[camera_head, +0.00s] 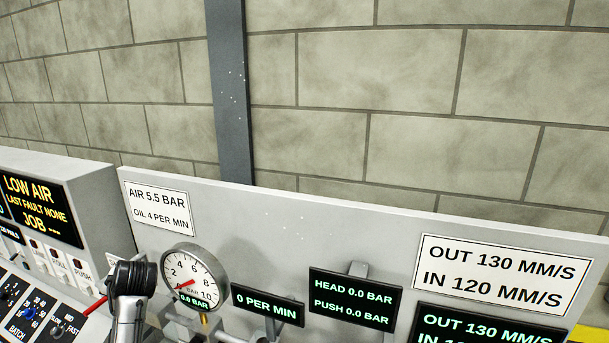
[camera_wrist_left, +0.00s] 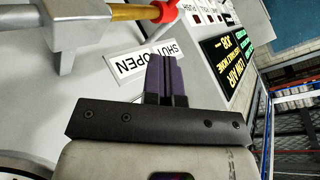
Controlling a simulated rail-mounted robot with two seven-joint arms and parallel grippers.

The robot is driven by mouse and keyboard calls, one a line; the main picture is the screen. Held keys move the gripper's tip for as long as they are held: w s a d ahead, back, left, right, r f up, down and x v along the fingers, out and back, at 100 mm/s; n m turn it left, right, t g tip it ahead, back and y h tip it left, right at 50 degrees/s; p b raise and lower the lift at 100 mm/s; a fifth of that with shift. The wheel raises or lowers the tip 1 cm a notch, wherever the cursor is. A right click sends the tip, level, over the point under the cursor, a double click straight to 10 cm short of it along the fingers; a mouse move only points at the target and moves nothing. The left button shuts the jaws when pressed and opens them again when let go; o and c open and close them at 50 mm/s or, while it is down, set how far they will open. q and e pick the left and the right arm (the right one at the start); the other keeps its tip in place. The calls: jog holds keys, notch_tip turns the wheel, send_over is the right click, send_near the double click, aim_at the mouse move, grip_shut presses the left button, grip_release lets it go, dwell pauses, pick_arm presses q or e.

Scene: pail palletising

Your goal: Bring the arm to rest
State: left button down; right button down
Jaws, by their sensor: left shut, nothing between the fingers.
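My left gripper (camera_wrist_left: 162,62) shows in the left wrist view with its two dark fingers together and nothing between them. The fingers are in front of a grey panel, over part of a white SHUT/OPEN label (camera_wrist_left: 128,66). A red valve part (camera_wrist_left: 166,11) on a brass pipe (camera_wrist_left: 128,13) is near the fingertips, apart from them in the picture. In the head view a black and silver arm-like part stands at lower left, and no fingers can be made out there. My right gripper is in neither view.
The head view shows a grey panel (camera_head: 300,228) with a round gauge (camera_head: 194,276) and a HEAD/PUSH display (camera_head: 355,299). A control box (camera_head: 88,190) at left shows LOW AIR. A block wall (camera_head: 370,90) stands behind. Metal railings (camera_wrist_left: 295,135) show at right in the wrist view.

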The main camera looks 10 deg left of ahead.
pick_arm(q)
jog(key=d+r+n+t+h, duration=0.1)
jog(key=d+r+t, duration=0.4)
jog(key=r, duration=0.4)
jog(key=s+d+f+m+t+h+p, duration=0.1)
jog(key=s+d+f+h, duration=0.1)
jog(key=s+d, duration=0.35)
jog(key=s+d+f+m+t+h, duration=0.2)
jog(key=s+d+f, duration=0.1)
jog(key=d, duration=0.5)
jog(key=s+d+f+g+h+p, duration=0.1)
jog(key=s+d+f+g, duration=0.2)
jog(key=s+f, duration=0.6)
jog(key=s+d+f+m+g+h, duration=0.1)
jog(key=s+d+f+g, duration=0.2)
jog(key=s+f, duration=0.6)
jog(key=s+d+f+m+g+h+p, duration=0.1)
jog(key=s+d+f+g, duration=0.2)
jog(key=s+f, duration=0.6)
jog(key=s+d, duration=0.1)
jog(key=s, duration=0.5)
jog(key=shift+s+h+p, duration=0.3)
jog(key=shift+s+h, duration=0.05)
jog(key=shift+h, duration=0.05)
jog(key=shift+d, duration=0.1)
